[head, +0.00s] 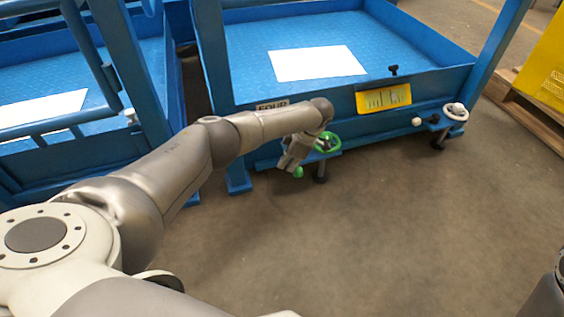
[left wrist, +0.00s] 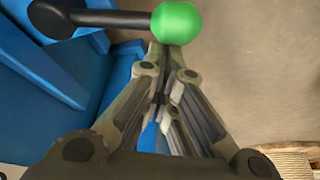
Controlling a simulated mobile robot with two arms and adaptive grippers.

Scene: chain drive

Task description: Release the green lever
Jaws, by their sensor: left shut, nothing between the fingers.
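The green lever shows in the left wrist view as a black bar ending in a green ball knob (left wrist: 176,22). In the head view the green knob (head: 298,172) hangs low at the front of the blue cart, below a green handwheel (head: 328,145). My left gripper (head: 289,165) is beside the knob in the head view. In the left wrist view its closed fingers (left wrist: 166,52) end just below the ball, with nothing between them. I cannot tell whether they touch it. The arm's wrist partly covers the handwheel. My right gripper is out of view.
The blue cart (head: 240,45) carries a white sheet (head: 317,63) and a yellow label (head: 383,97) on its front. A white handwheel (head: 456,111) and white knob (head: 416,122) sit farther right. A wooden pallet (head: 530,112) stands at the right. The floor (head: 400,230) in front is clear.

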